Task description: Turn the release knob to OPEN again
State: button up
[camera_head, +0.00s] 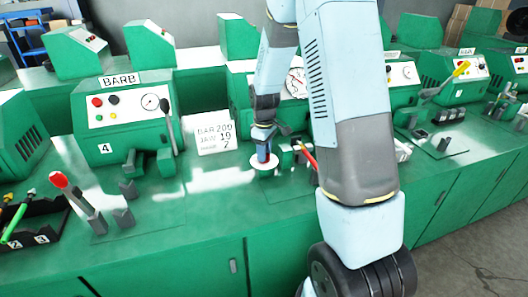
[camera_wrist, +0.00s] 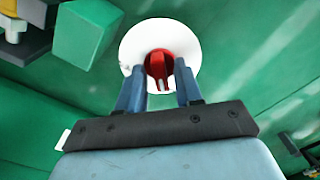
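The release knob (camera_wrist: 159,62) is red with a pale mark near its lower end. It sits on a round white plate (camera_wrist: 131,48) on the green bench. My gripper (camera_wrist: 160,75) reaches over the plate with its two blue fingers apart, one on each side of the knob. Narrow gaps show between the fingers and the knob, so it looks open. In the head view my gripper (camera_head: 264,158) points down at the white plate (camera_head: 257,170) and hides the knob. No OPEN lettering is readable.
A green block (camera_wrist: 85,32) stands close to the plate's left in the wrist view. In the head view a red-handled lever (camera_head: 306,153) stands just right of my gripper. A white card (camera_head: 214,133) stands to the left. The bench front left of the plate is fairly clear.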

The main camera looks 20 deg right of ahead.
grip_shut()
jog(key=shift+m, duration=0.3)
jog(key=m, duration=1.3)
jog(key=shift+m, duration=2.1)
jog(key=shift+o, duration=0.7)
grip_release()
